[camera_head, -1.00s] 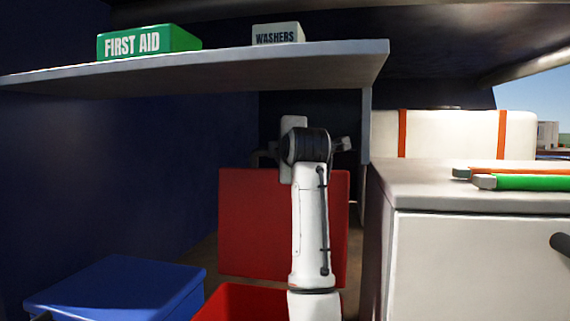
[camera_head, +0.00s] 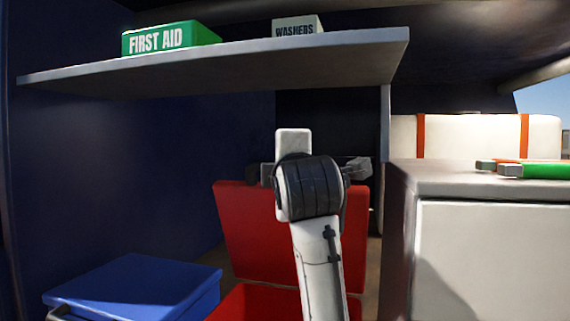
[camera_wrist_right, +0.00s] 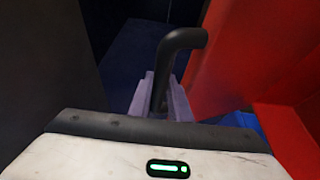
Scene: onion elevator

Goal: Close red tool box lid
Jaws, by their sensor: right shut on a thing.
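The red tool box (camera_head: 255,303) is at the bottom centre of the head view, partly hidden by my right arm. In the right wrist view the lid (camera_wrist_right: 240,50) fills the upper right. There my right gripper (camera_wrist_right: 159,88) is shut on a black bent handle (camera_wrist_right: 186,38) beside the lid. Where the handle joins the lid is hidden. In the head view my right wrist covers the gripper's fingers and part of the lid. My left gripper is not in view.
A blue box (camera_head: 135,285) stands left of the red box. A grey shelf (camera_head: 230,72) above holds a green first aid box (camera_head: 170,40) and a washers box (camera_head: 297,27). A white cabinet (camera_head: 485,245) with coloured tools stands close on the right.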

